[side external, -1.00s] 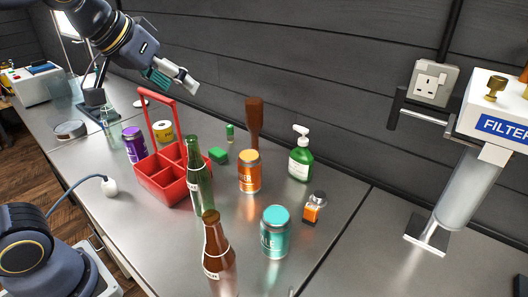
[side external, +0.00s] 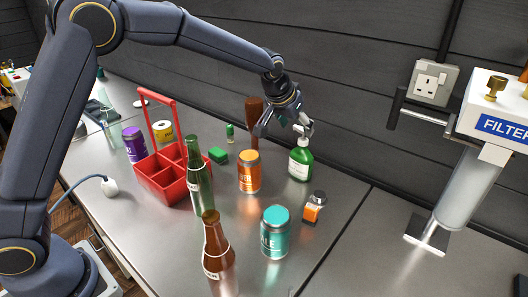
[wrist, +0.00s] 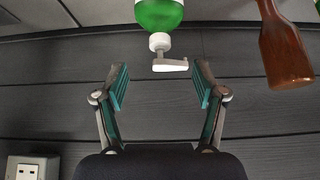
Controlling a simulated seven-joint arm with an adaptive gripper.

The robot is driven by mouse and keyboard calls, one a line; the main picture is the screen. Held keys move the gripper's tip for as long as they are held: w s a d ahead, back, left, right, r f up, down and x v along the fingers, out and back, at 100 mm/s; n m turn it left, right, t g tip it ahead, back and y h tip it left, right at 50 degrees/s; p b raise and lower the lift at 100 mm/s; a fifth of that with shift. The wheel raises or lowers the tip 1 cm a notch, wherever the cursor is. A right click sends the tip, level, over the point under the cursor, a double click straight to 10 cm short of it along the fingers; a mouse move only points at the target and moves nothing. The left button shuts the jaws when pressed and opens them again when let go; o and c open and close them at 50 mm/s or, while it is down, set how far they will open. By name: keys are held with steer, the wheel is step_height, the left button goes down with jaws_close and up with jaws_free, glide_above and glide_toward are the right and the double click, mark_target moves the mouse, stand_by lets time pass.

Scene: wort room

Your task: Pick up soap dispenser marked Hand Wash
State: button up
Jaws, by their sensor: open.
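The soap dispenser (side external: 300,164) is a green bottle with a white label and a white pump top. It stands upright on the steel bench near the back wall, and I cannot read its label. In the wrist view the dispenser (wrist: 159,14) hangs in from the top edge, with its white pump nozzle (wrist: 170,64) at the mouth of my jaws. My gripper (side external: 284,126) is just above and left of the dispenser in the side view. In the wrist view my gripper (wrist: 160,86) is open, its teal-padded fingers on either side of the nozzle's line, holding nothing.
An orange can (side external: 249,172), an orange small bottle (side external: 314,207), a teal can (side external: 275,232), glass bottles (side external: 199,180) and a red caddy (side external: 162,178) stand around. Bench right of the dispenser is clear.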

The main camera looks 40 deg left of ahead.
mark_target(301, 140)
steer(key=x, duration=0.9)
steer(key=shift+f, duration=0.1)
steer(key=c, duration=1.1)
jaws_close()
steer(key=shift+s+f, duration=0.1)
